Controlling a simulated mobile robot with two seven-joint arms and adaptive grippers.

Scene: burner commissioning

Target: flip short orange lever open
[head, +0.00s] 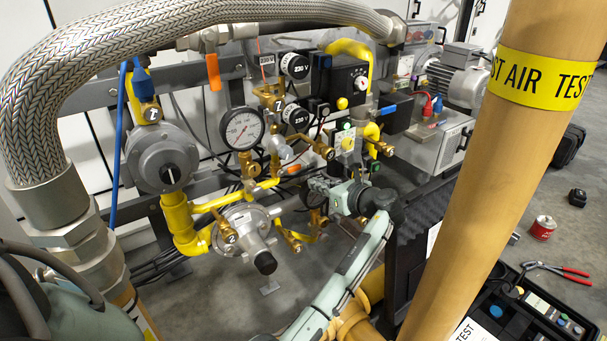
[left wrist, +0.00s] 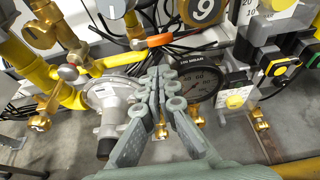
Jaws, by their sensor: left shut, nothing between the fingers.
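The short orange lever (head: 293,169) lies roughly level on a small valve in the middle of the pipework. In the left wrist view the orange lever (left wrist: 160,40) shows just beyond my fingertips, with the silver valve body at its left end. My left gripper (head: 318,186) is shut and empty, just below and right of the lever in the head view. In the left wrist view its grey-green fingers (left wrist: 158,78) are together, pointing toward the lever; I cannot tell whether they touch it. My right gripper is not in view.
A longer orange lever (head: 214,72) hangs down from the upper valve. A pressure gauge (head: 242,129), yellow pipes (head: 178,222) and brass valves crowd the space around my gripper. A thick tan pole (head: 480,150) stands at right. A red can (head: 543,228) and pliers (head: 560,270) lie beyond it.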

